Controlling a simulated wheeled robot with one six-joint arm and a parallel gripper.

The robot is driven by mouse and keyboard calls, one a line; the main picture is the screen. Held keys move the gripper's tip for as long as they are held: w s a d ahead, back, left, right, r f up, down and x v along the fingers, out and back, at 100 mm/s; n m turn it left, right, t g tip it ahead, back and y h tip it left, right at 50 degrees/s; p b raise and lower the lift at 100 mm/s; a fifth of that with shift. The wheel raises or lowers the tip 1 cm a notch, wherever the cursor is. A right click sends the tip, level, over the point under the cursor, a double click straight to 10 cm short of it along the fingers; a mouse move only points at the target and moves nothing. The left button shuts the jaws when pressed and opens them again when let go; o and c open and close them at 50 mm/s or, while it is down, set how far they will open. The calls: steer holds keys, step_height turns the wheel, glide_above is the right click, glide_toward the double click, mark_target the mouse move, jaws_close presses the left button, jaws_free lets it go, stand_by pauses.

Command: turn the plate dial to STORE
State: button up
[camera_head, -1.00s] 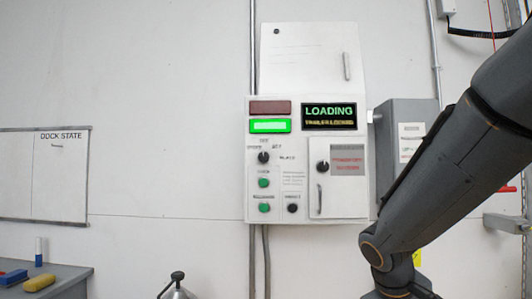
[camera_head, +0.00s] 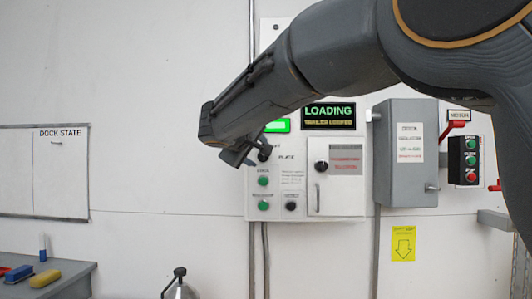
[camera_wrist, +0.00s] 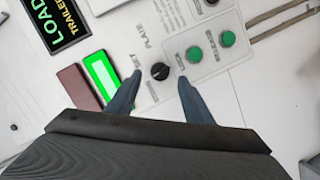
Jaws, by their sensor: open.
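The plate dial (camera_head: 265,154) is a small black knob on the white control panel, beside the word PLATE. My gripper (camera_head: 250,158) partly hides it in the head view. In the wrist view the dial (camera_wrist: 160,71) shows between the tips of my open gripper (camera_wrist: 159,82), with a finger to each side. I cannot tell whether the fingers touch it. A light mark shows on the knob, but its small position labels are too blurred or hidden to read, so its setting is unclear.
The display (camera_head: 328,114) reads LOADING, and a green lamp (camera_head: 277,126) is lit. Green buttons (camera_head: 263,181) sit below the dial. A small door (camera_head: 335,190) with another black knob (camera_head: 321,166) is to the right. A grey box (camera_head: 405,150) stands further right.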

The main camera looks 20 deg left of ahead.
mark_target(262, 156)
steer(key=shift+p+x, duration=0.7)
steer(key=shift+x, duration=1.35)
steer(key=shift+c, duration=0.5)
steer(key=c, duration=0.9)
